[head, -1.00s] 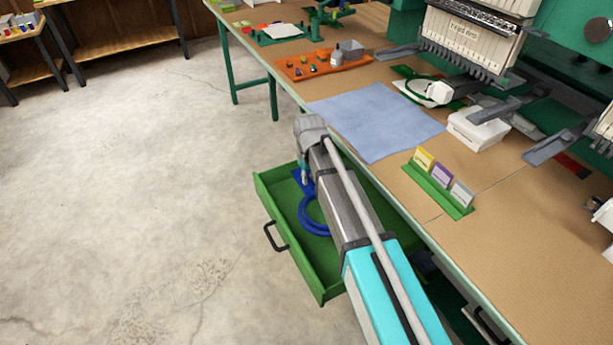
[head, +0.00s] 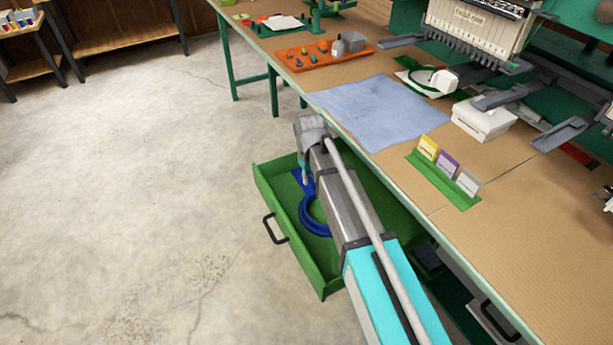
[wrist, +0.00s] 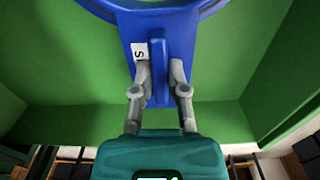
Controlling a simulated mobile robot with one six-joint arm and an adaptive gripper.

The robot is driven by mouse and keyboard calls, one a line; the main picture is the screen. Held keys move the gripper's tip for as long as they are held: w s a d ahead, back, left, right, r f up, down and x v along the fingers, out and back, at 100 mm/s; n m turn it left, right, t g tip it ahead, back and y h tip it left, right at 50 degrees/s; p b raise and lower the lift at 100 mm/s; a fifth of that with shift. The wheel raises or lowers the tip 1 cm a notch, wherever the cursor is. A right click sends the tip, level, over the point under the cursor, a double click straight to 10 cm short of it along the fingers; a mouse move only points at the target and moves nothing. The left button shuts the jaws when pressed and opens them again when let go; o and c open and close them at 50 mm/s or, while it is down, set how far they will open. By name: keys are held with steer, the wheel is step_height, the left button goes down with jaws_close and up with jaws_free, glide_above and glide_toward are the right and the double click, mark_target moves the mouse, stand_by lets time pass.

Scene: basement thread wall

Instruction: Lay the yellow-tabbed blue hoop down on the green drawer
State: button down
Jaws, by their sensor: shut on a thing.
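My gripper (head: 305,180) is shut on the handle of the blue hoop (head: 309,226), with a finger on each side of a raised blue rib in the wrist view (wrist: 160,80). The hoop's flat blue bracket carries a white label marked "S". I see no yellow tab on it in these frames. The green drawer (head: 312,279) is pulled out under the bench edge, and the hoop is over its inside. My arm hides the drawer's right part and some of the ring. I cannot tell whether the hoop touches the drawer floor.
The bench (head: 500,225) overhangs the drawer's right side. On it are a blue cloth (head: 380,112), a green rack of cards (head: 440,178) and a white box (head: 484,119). The concrete floor (head: 150,190) left of the drawer is clear. The visible drawer floor looks empty.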

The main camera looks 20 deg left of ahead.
steer(key=shift+f, duration=0.15)
steer(key=c, duration=0.6)
jaws_free()
